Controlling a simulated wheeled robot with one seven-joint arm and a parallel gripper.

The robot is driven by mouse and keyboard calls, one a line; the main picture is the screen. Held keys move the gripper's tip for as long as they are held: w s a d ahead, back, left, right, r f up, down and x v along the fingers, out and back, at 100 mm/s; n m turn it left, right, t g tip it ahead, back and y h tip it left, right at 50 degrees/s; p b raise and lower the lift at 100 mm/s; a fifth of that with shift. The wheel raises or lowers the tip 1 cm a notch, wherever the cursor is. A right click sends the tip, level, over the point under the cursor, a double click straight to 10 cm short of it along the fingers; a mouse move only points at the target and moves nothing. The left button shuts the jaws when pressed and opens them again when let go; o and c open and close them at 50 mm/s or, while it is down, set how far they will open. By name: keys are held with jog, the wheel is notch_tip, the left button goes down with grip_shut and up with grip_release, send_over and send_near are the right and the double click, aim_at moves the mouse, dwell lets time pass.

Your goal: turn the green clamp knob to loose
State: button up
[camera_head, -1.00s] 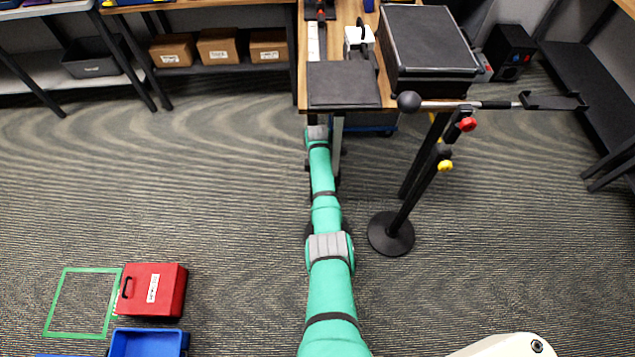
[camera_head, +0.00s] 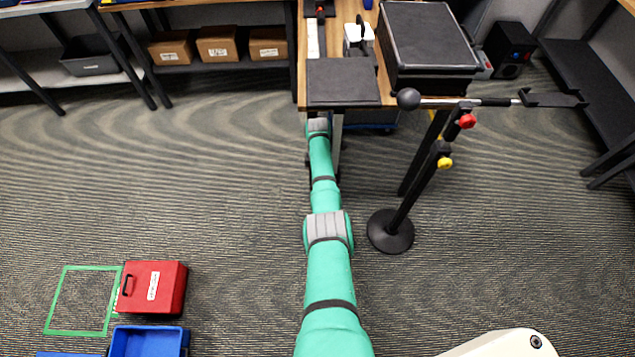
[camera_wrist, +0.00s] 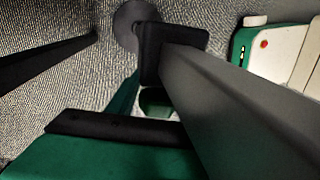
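I cannot make out a green clamp knob for certain in the head view. A black stand (camera_head: 420,190) on a round base is right of my arm; it carries a red knob (camera_head: 467,121) and a yellow knob (camera_head: 445,162). My teal arm stretches away to the front edge of the wooden table, and its far end is hidden there. My gripper's fingers do not show clearly in either view. In the wrist view a small dark green part (camera_wrist: 156,101) sits below a black block; I cannot tell what it is.
A rod with a ball end (camera_head: 409,98) crosses the stand's top. A black case (camera_head: 428,40) and a dark pad (camera_head: 343,82) are on the table. A red case (camera_head: 152,287) and a blue bin (camera_head: 148,341) are on the floor at lower left. The floor between is clear.

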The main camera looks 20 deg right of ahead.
jog(key=shift+w+r, duration=0.1)
jog(key=r, duration=0.3)
jog(key=w+r, duration=0.1)
jog(key=r, duration=0.2)
jog(key=w+r, duration=0.1)
jog(key=r, duration=0.2)
jog(key=shift+d+r, duration=0.1)
jog(key=shift+r, duration=0.2)
jog(key=shift+d+r, duration=0.2)
jog(key=shift+r, duration=0.2)
jog(key=shift+s, duration=0.1)
